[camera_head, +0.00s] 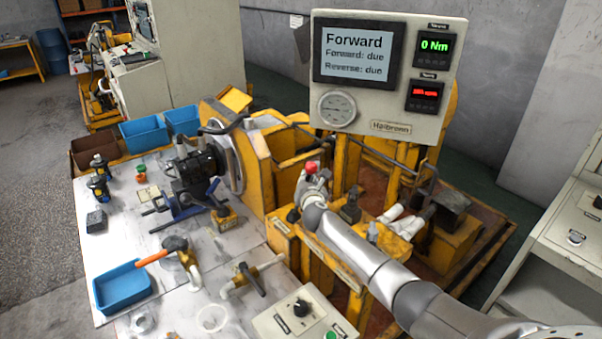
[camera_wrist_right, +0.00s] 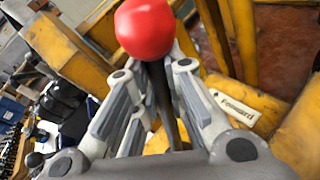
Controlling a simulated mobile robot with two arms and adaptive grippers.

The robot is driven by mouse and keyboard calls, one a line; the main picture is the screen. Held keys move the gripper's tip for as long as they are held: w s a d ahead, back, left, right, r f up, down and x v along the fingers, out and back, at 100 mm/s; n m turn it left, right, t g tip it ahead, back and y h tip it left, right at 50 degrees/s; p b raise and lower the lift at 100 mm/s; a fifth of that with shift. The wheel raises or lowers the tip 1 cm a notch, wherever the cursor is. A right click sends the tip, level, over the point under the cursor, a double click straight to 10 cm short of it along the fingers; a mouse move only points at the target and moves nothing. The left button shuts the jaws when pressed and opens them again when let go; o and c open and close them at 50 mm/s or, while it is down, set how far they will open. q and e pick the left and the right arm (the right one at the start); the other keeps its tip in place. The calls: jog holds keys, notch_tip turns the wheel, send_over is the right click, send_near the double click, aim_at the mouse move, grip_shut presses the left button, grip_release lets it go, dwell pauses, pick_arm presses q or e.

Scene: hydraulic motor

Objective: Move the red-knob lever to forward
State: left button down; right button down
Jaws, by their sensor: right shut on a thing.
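The red knob (camera_head: 312,167) tops the lever at the yellow test stand, in the middle of the head view. In the right wrist view the knob (camera_wrist_right: 145,28) is large at the top, and the dark lever shaft (camera_wrist_right: 165,100) runs down from it. My right gripper (camera_head: 309,185) is at the lever just below the knob. In the right wrist view my right gripper (camera_wrist_right: 165,80) has its fingers on both sides of the shaft, shut on the lever. A label reading "Forward" (camera_wrist_right: 238,109) is on the yellow surface right of the lever. My left gripper is not in view.
The display (camera_head: 353,53) on the panel above reads "Forward", "Forward: due", "Reverse: due"; a green readout (camera_head: 434,46) shows 0 Nm. The yellow stand (camera_head: 284,245) surrounds the lever. A white workbench (camera_head: 128,215) with tools and a blue tray (camera_head: 122,288) lies left.

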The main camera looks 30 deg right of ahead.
jog(key=shift+w+d, duration=0.1)
jog(key=shift+d, duration=0.2)
jog(key=shift+r, duration=0.1)
jog(key=c, duration=1.5)
grip_release()
jog(key=shift+d, duration=0.15)
jog(key=shift+o, duration=0.2)
jog(key=shift+s, duration=0.25)
jog(key=shift+v, duration=5.85)
